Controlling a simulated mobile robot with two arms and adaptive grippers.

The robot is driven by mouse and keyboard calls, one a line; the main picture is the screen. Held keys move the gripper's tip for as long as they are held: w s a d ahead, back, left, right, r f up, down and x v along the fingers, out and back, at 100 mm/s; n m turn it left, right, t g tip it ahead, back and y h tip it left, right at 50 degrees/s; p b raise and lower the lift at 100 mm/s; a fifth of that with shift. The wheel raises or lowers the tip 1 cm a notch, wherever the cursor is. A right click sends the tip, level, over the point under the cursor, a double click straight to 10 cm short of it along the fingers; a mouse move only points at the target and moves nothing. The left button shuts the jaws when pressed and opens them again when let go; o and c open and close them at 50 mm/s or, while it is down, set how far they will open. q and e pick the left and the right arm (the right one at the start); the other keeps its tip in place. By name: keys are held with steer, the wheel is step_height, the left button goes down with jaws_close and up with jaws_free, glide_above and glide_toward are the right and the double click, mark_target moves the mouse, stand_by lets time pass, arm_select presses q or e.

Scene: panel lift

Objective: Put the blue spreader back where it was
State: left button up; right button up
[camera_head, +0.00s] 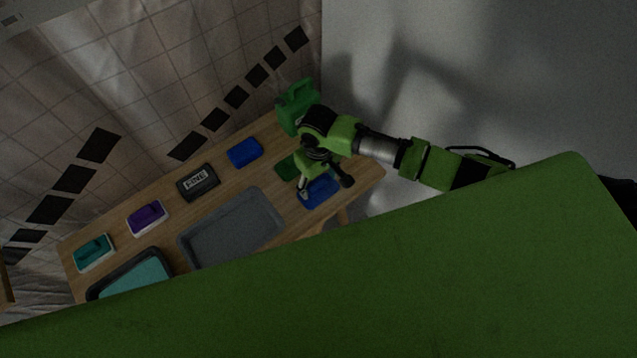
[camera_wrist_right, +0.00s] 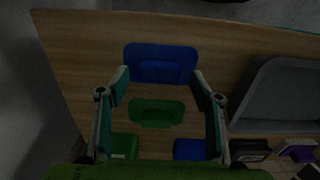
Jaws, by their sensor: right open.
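Two blue things show on the wooden table, and I cannot tell for sure which is the spreader. One flat blue piece (camera_head: 319,194) lies near the right end of the table, under my right gripper (camera_head: 325,187); in the right wrist view it is the upper blue piece (camera_wrist_right: 160,55). The other blue piece (camera_head: 244,152) lies near the back edge. A flat dark green piece (camera_head: 286,168) lies beside the gripper. In the right wrist view my right gripper (camera_wrist_right: 160,80) is open, with nothing between its fingers. My left gripper is not in view.
A green jug (camera_head: 294,92) stands at the back right corner. A black labelled box (camera_head: 198,182), a purple piece (camera_head: 147,216) and a teal piece (camera_head: 93,252) line the back. A grey tray (camera_head: 185,246) and a dark tray (camera_head: 93,292) lie in front.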

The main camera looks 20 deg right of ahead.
mark_target(318, 187)
step_height(318, 187, up, 10)
stand_by(0.3)
steer(key=shift+s, duration=0.1)
stand_by(0.3)
